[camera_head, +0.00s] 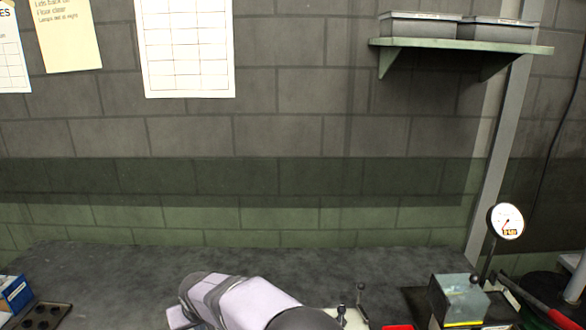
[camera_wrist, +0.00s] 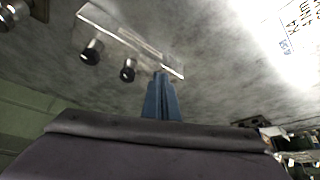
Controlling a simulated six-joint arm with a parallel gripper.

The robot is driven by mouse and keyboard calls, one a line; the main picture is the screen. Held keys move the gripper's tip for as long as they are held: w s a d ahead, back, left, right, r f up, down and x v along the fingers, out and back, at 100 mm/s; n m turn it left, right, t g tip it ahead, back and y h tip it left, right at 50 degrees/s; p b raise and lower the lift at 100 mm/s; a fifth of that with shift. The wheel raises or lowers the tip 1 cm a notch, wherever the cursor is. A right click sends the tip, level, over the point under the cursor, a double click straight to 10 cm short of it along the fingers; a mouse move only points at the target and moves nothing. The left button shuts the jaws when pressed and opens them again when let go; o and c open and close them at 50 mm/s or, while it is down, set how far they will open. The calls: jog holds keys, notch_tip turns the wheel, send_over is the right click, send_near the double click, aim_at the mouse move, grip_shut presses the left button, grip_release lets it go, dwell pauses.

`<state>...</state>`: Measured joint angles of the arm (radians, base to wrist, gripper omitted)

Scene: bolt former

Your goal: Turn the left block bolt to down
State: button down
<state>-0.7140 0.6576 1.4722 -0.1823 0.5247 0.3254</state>
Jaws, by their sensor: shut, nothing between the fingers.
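My gripper (camera_wrist: 160,76) shows in the wrist view as blue fingers, shut and empty. Its tips are in front of a pale plate (camera_wrist: 108,22) on the dark bench; I cannot tell whether they touch it. Two bolt knobs, dark with shiny ends, stand at the plate: one knob (camera_wrist: 92,52) farther left and one knob (camera_wrist: 128,70) nearer the fingers. Both are left of the fingertips and apart from them. In the head view two small levers, one (camera_head: 341,311) and another (camera_head: 361,290), stand beside my arm, which hides my gripper. I cannot tell which is the left block bolt.
In the head view a grey-green block (camera_head: 460,298) and a dial gauge (camera_head: 507,221) stand at the right. A blue box (camera_head: 14,292) and a dark holed tray (camera_head: 45,315) lie at the far left. The bench (camera_head: 110,272) behind my arm is clear.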

jog(key=shift+r, duration=0.15)
notch_tip(320, 180, up, 6)
jog(key=p, duration=0.4)
jog(key=shift+f, duration=0.2)
jog(key=s+d+m+g+h, duration=0.1)
jog(key=s+d+m, duration=0.15)
jog(key=d, duration=0.95)
jog(key=s+d+m+g+h, duration=0.1)
jog(key=s+d, duration=0.3)
jog(key=d, duration=0.9)
jog(key=s+d+f+m+g, duration=0.1)
jog(key=s+d, duration=0.5)
jog(key=s, duration=0.3)
jog(key=s+d+f+m+g, duration=0.1)
jog(key=s+d+f+g, duration=0.1)
jog(key=s+d, duration=0.5)
jog(key=s, duration=0.2)
jog(key=shift+s+f+h, duration=0.25)
jog(key=shift+s+h, duration=0.1)
jog(key=shift+h, duration=0.05)
